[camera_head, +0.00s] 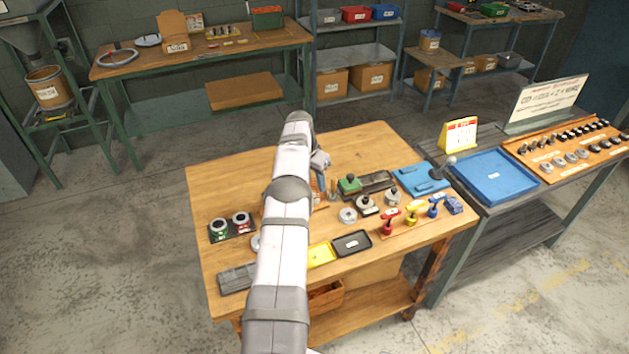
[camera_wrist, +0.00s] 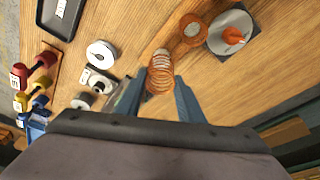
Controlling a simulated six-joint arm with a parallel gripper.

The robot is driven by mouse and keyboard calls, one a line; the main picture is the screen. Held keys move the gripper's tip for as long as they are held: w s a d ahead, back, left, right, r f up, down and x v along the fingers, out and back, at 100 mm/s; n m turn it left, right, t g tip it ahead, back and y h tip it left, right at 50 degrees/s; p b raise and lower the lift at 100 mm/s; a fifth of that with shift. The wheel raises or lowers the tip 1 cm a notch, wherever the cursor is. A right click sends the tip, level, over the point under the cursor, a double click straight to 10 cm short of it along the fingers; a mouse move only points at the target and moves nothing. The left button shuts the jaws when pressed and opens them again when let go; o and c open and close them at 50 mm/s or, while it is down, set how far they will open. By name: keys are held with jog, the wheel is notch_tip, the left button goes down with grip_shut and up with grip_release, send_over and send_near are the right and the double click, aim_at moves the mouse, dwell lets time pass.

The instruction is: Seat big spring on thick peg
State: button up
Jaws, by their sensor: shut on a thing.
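In the wrist view my gripper (camera_wrist: 159,88) is shut on a copper coil spring (camera_wrist: 160,76), which sits between its two blue-grey fingers. A pale tip shows at the spring's far end; I cannot tell whether it is a peg inside the coil or one beyond it. Another copper coil-like ring (camera_wrist: 190,28) lies just beyond, up and to the right. In the head view my arm hides most of the gripper and spring. I cannot make out the thick peg clearly.
White spools (camera_wrist: 102,54) and red, yellow and blue handled tools (camera_head: 388,222) stand to one side. Yellow (camera_head: 320,253) and black (camera_head: 352,243) trays lie near the front edge. A green-topped block (camera_head: 349,184) is right of my wrist. The table's back left (camera_head: 225,180) is clear.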

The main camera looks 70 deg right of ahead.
jog(key=shift+f+b, duration=1.5)
jog(key=shift+f, duration=0.35)
dwell(1.5)
dwell(0.3)
jog(key=o, duration=0.9)
jog(key=shift+o, duration=0.5)
jog(key=shift+o, duration=1)
jog(key=shift+r, duration=0.1)
jog(key=shift+r+p, duration=2)
jog(key=shift+r, duration=1.05)
